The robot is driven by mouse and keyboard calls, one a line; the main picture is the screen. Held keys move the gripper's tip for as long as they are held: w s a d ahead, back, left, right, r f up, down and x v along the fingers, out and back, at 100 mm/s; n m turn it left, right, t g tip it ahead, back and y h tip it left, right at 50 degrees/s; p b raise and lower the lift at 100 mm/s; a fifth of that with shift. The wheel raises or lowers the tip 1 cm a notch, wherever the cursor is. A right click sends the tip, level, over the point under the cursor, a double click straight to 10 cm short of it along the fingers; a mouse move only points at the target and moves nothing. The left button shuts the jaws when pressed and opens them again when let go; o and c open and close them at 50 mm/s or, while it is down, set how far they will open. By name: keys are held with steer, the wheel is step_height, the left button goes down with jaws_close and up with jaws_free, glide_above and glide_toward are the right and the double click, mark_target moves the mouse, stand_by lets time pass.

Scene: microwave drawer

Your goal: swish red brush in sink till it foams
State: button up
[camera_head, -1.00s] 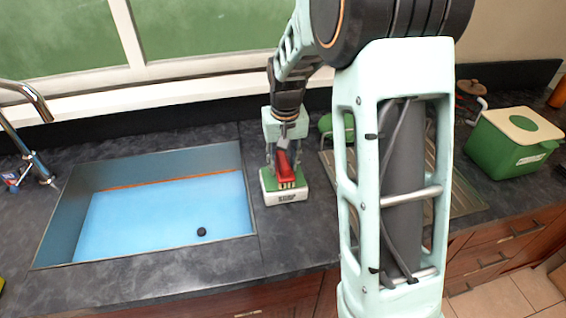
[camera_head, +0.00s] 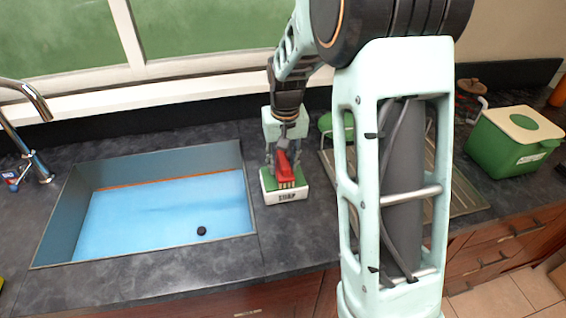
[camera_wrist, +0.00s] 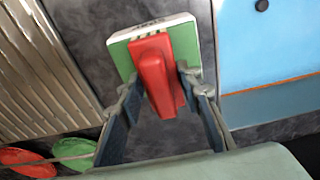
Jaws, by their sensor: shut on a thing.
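The red brush (camera_head: 284,170) stands on the green and white soap box (camera_head: 286,196) on the counter, right of the sink. My gripper (camera_head: 285,160) comes down from above with its fingers on both sides of the brush. In the wrist view the red brush (camera_wrist: 160,75) lies between the fingers, over the green top of the soap box (camera_wrist: 122,56), and my gripper (camera_wrist: 160,92) is shut on it. The sink (camera_head: 160,205) has a light blue inside with a small black round thing on it. No foam shows in the sink.
A chrome tap (camera_head: 30,150) stands at the sink's left. A ribbed drainer (camera_head: 460,190) lies right of the soap box, partly behind my arm. A green box with a cream lid (camera_head: 512,140) stands farther right. Dark counter separates sink and soap box.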

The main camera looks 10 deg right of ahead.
mark_target(283, 158)
steer(key=shift+r, duration=0.1)
steer(key=shift+r+p, duration=2.4)
steer(key=shift+r, duration=1.05)
steer(key=shift+s, duration=0.1)
